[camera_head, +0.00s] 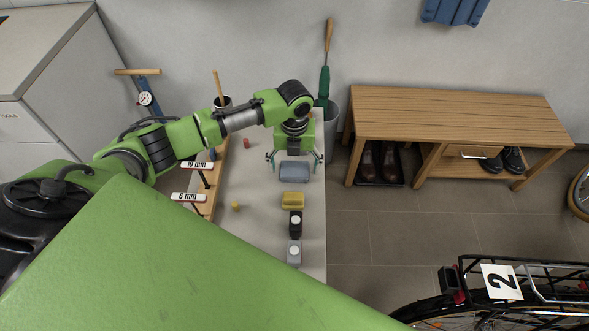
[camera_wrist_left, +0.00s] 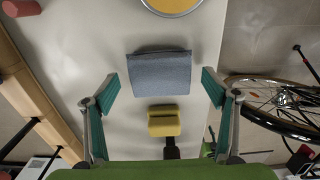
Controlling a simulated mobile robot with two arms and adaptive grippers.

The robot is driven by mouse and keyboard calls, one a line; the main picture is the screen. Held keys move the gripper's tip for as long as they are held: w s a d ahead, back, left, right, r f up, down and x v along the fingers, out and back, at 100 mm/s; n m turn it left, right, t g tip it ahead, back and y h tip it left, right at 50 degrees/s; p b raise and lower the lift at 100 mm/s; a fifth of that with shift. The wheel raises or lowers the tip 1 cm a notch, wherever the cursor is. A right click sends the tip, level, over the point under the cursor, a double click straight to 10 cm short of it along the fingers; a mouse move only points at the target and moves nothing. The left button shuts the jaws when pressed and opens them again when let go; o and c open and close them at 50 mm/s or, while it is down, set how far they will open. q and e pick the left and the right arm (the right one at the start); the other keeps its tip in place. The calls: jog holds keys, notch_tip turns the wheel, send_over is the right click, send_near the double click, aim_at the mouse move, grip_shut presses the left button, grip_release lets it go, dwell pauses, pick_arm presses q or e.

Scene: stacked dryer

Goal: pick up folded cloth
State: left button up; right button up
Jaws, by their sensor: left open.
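The folded cloth (camera_head: 295,172) is blue-grey and lies flat on the pale worktop (camera_head: 262,190). In the left wrist view the cloth (camera_wrist_left: 160,72) is in the upper middle, with bare worktop around it. My left gripper (camera_head: 295,159) is open above the cloth, its fingers pointing down. In the left wrist view the teal fingertips of the left gripper (camera_wrist_left: 160,88) are spread wide, one out to each side of the cloth, with nothing between them. My right gripper is not in view.
A yellow block (camera_head: 292,201) lies close in front of the cloth, then a black bottle (camera_head: 295,223) and a grey bottle (camera_head: 294,252). A red cylinder (camera_head: 246,143) and a wooden rack (camera_head: 212,190) stand left. A bench (camera_head: 450,105) and bicycle (camera_head: 500,290) are right.

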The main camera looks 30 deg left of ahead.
pick_arm(q)
jog(key=shift+f, duration=0.75)
jog(key=c, duration=1.2)
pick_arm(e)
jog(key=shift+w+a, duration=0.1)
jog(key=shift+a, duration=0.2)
pick_arm(q)
jog(key=shift+r, duration=0.15)
